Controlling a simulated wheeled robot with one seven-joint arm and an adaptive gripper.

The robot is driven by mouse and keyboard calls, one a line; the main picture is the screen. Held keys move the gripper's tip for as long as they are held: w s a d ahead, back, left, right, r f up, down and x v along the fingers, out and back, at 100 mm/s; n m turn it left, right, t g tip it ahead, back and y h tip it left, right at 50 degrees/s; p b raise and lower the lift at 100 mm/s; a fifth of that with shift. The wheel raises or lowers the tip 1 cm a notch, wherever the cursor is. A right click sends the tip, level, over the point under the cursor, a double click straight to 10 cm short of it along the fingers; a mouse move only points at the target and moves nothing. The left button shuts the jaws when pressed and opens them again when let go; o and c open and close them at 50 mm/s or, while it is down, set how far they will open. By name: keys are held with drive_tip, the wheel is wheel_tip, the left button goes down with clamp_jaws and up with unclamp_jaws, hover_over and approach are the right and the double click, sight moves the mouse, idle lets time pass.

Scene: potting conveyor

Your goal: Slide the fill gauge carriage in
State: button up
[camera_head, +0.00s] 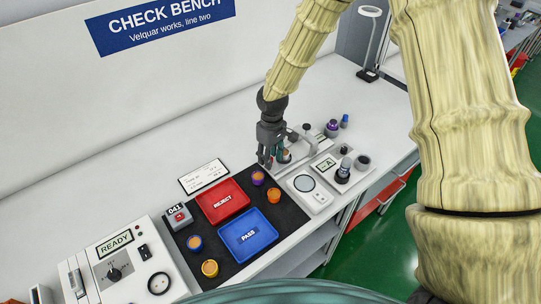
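My gripper (268,158) points down at the right part of the check bench, just left of a small grey gauge fixture (307,140) with a dark knob on top. This fixture looks like the fill gauge, but its carriage is too small to make out surely.
A red REJECT tray (222,201) and a blue PASS tray (248,235) lie on a black mat with several small pots around them. A white scale (309,191) and a panel marked A (327,164) stand nearby. A READY control box (115,262) is front left.

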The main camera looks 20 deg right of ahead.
drive_tip(key=shift+c, duration=0.3)
clamp_jaws()
drive_tip(key=w+d, duration=0.1)
drive_tip(key=d, duration=0.2)
drive_tip(key=w+d, duration=0.1)
drive_tip(key=d, duration=0.2)
drive_tip(key=w+d+p, duration=0.1)
drive_tip(key=d, duration=0.2)
drive_tip(key=shift+w, duration=0.25)
drive_tip(key=shift+d, duration=0.15)
drive_tip(key=shift+o, duration=0.3)
unclamp_jaws()
drive_tip(key=shift+d, duration=0.1)
